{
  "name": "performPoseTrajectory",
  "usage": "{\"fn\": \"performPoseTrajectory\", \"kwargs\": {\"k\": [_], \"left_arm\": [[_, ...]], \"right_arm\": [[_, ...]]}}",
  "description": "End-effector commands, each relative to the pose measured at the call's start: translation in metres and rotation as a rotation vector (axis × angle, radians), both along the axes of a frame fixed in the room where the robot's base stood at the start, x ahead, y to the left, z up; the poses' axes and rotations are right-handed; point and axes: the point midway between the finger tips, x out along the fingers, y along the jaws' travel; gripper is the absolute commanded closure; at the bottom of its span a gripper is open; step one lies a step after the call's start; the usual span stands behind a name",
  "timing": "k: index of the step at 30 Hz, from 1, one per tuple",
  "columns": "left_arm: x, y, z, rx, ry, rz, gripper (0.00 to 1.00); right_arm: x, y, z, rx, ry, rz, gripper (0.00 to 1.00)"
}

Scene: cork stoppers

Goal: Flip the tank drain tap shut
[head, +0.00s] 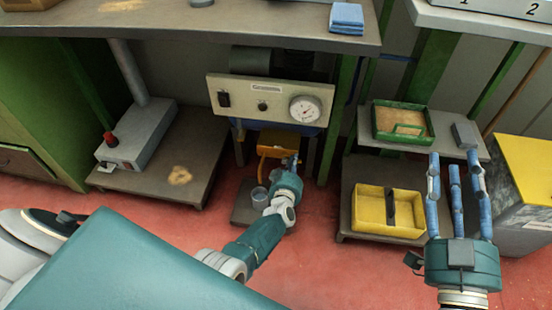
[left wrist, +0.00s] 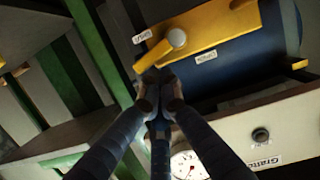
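The blue tank (left wrist: 262,62) lies under the bench behind a control panel. Its yellow bracket (left wrist: 222,22) carries the drain tap (left wrist: 176,38), a yellow lever on a round pivot. In the left wrist view the lever slants from the pivot down and left. Two small white labels (left wrist: 206,57) flank it; I cannot read them surely. My left gripper (head: 293,163) reaches in front of the yellow bracket (head: 272,140). Its fingertips (left wrist: 155,78) are drawn together at the lever's lower end; whether they touch it is unclear. My right gripper (head: 453,160) is open and empty.
The gauge panel (head: 245,104) hangs above. A yellow divided tray (head: 372,223) and a green tray (head: 379,136) sit on shelves to the right. Red floor lies open in front.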

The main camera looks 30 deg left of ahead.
Motion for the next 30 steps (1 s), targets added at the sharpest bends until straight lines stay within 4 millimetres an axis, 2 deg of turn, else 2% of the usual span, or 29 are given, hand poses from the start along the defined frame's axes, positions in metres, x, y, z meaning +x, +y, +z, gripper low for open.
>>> {"fn": "performPoseTrajectory", "kwargs": {"k": [7, 11, 20, 30], "left_arm": [[0.000, 0.002, 0.001, -0.001, -0.001, 0.000, 1.00], [0.000, 0.003, 0.005, -0.001, -0.002, 0.002, 1.00], [0.000, 0.008, 0.019, -0.001, -0.001, 0.002, 1.00], [0.001, 0.013, 0.034, 0.001, 0.000, 0.000, 1.00]], "right_arm": [[0.000, 0.000, -0.001, -0.002, 0.008, 0.000, 0.60], [0.002, -0.001, -0.015, -0.019, 0.071, -0.004, 0.60], [-0.002, -0.012, -0.083, -0.095, 0.366, -0.023, 0.60], [-0.037, -0.030, -0.157, -0.177, 0.708, -0.044, 0.60]]}}
